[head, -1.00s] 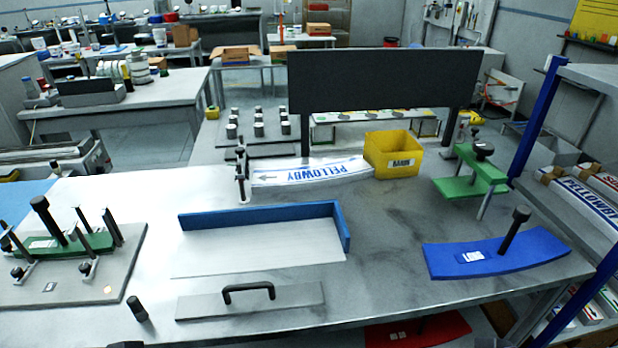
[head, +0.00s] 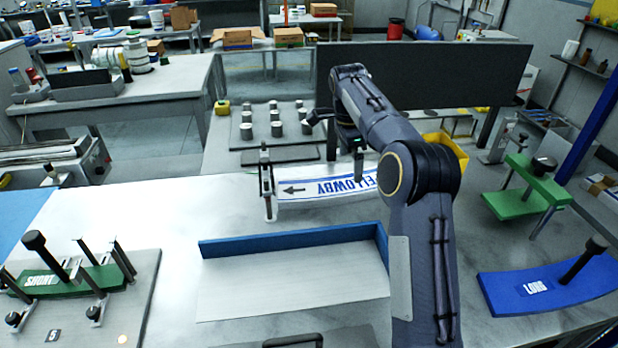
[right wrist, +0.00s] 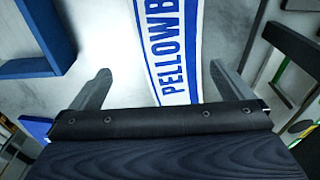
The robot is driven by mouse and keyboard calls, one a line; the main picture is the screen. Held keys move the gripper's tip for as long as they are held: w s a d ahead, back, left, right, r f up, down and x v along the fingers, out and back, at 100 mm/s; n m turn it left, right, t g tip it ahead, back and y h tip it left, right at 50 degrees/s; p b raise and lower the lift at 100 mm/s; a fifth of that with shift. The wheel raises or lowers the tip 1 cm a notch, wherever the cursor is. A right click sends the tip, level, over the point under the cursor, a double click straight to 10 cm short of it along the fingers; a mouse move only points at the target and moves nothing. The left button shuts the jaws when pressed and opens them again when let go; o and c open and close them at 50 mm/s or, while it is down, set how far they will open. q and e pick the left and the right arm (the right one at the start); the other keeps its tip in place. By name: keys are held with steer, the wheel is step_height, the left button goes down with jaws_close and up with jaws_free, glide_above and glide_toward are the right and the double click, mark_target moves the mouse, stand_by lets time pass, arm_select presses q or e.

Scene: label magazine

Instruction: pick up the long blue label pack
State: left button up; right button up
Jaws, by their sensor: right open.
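The long label pack (head: 310,189), a curved white strip with blue edges and blue PELLOWBY lettering, lies flat at the back middle of the table. Its right part is hidden behind my right arm in the head view. My right gripper (head: 357,165) is over the pack, seen partly from behind. In the right wrist view the open, empty gripper (right wrist: 160,74) has the pack (right wrist: 168,50) between its two fingers, with a gap on each side. I cannot tell the exact height above it. My left gripper is not in view.
A black post clamp (head: 268,188) stands at the pack's left end. A blue-walled corner tray (head: 290,238) lies in front. A yellow bin (head: 455,150) is partly hidden behind my arm. A blue LONG block (head: 550,285) with a handle and a green stand (head: 525,195) are at right.

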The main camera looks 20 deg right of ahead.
mark_target(346, 183)
steer(key=shift+w+a+f, duration=0.3)
steer(key=shift+w+f, duration=0.05)
steer(key=shift+w, duration=0.35)
steer(key=shift+w+a+f+m, duration=0.1)
steer(key=shift+w+f+m, duration=0.05)
steer(key=shift+f+m, duration=0.2)
steer(key=f, duration=0.7)
steer(key=shift+d+b, duration=0.35)
steer(key=shift+d, duration=0.05)
steer(key=shift+r, duration=0.1)
steer(key=c, duration=1.3)
